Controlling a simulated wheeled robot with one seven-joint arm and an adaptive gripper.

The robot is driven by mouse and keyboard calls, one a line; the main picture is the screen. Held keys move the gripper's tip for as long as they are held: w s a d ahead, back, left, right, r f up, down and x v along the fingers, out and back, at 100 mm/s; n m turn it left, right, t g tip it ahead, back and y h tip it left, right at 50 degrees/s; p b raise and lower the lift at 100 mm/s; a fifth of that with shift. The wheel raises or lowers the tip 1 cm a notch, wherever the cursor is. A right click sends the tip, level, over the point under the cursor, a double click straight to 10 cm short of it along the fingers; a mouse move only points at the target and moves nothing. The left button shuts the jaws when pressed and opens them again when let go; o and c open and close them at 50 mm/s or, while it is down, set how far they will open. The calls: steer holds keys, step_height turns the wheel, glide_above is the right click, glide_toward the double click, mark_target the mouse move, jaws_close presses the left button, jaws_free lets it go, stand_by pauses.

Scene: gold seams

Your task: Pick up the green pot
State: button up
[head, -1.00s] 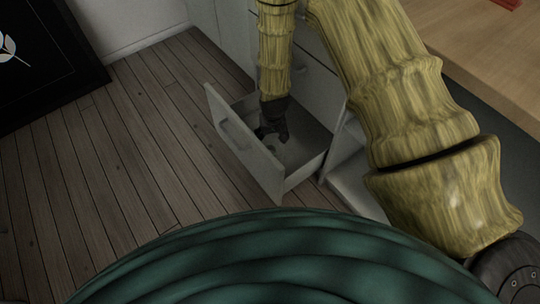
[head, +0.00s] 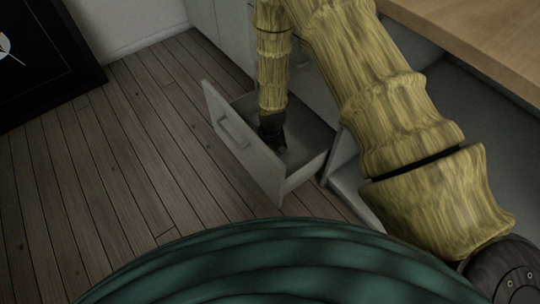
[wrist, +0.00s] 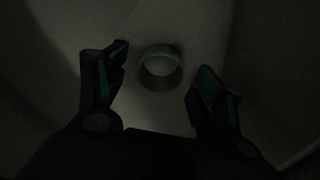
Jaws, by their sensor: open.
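The green pot (wrist: 160,68) shows in the wrist view as a small round thing with a pale green rim. It lies on the floor of the open drawer, ahead of my gripper and between the lines of its two fingers. My gripper (wrist: 155,88) is open and empty, with a finger to each side of the pot and apart from it. In the head view my gripper (head: 274,140) points down into the drawer (head: 240,140). The pot cannot be made out there, hidden by the gripper or the shade.
The drawer's front panel and side walls stand close around my gripper. A wooden countertop (head: 480,45) lies at the upper right, above an open cabinet space. A dark framed picture (head: 45,50) leans at the left. The plank floor (head: 120,180) is clear.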

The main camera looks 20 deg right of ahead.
steer(key=shift+w+f, duration=0.1)
steer(key=shift+f, duration=0.25)
steer(key=c, duration=0.8)
